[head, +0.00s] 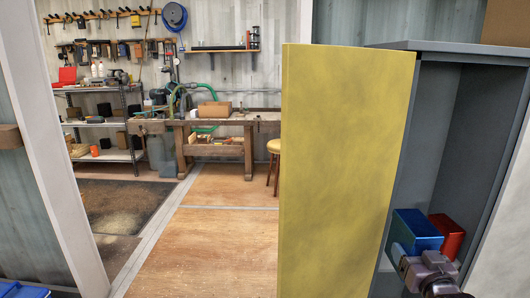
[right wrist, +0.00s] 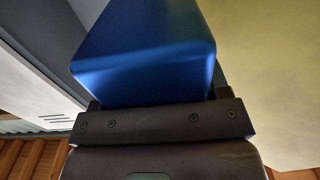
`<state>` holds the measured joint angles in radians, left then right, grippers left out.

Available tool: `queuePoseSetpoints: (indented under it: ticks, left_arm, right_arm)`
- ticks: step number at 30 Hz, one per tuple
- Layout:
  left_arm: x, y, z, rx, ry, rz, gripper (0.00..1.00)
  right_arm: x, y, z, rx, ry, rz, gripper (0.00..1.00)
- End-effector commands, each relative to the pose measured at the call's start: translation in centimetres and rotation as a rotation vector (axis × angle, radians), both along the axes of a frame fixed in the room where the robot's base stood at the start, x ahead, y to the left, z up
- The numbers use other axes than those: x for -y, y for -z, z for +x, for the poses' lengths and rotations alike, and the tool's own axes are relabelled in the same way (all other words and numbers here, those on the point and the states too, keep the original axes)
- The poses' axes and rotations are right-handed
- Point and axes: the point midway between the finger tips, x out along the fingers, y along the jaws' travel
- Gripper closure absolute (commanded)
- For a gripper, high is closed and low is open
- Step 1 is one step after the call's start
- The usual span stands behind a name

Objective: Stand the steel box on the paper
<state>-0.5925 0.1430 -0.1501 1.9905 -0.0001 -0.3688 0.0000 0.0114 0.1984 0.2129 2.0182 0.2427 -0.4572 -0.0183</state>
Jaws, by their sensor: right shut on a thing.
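A blue box (head: 415,228) with a metallic sheen is at the open front of the grey cabinet, low on the right of the head view. My right gripper (head: 402,262) is shut on it. In the right wrist view the blue box (right wrist: 150,55) stands out beyond the gripper's dark jaw. A red box (head: 450,240) is just right of the blue one, partly hidden by my gripper. I cannot make out a sheet of paper in either view. My left gripper is not in view.
The grey cabinet (head: 425,46) has its tall yellow door (head: 340,165) open, standing just left of the blue box. Beyond a doorway are a workbench (head: 220,120), a shelf rack (head: 105,124), a stool (head: 274,147) and a dark floor mat (head: 130,205). The wooden floor (head: 215,235) is clear.

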Motion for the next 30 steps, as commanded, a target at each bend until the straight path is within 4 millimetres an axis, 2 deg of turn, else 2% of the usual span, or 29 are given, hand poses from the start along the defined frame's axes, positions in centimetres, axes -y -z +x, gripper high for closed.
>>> queuePoseSetpoints:
  ticks: [1,9,12,15,18,30]
  left_arm:
    - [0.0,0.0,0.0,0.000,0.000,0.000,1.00]
    - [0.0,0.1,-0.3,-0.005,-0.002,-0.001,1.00]
    - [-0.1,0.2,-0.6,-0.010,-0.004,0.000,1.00]
    - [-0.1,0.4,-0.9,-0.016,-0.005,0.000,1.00]
    - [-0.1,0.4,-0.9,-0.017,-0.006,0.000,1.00]
    - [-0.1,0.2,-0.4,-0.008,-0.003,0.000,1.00]
  right_arm:
    - [-2.1,0.4,-0.9,0.003,-0.013,0.007,0.74]
    - [-12.3,2.6,-5.2,0.001,-0.069,0.007,0.74]
    - [-15.0,3.2,-6.3,0.002,-0.085,0.005,0.74]
    - [-16.9,3.6,-7.1,0.002,-0.096,0.003,0.74]
    - [-17.8,3.7,-7.4,0.004,-0.101,-0.003,0.74]
    - [-17.6,3.7,-7.3,0.004,-0.101,-0.001,0.74]
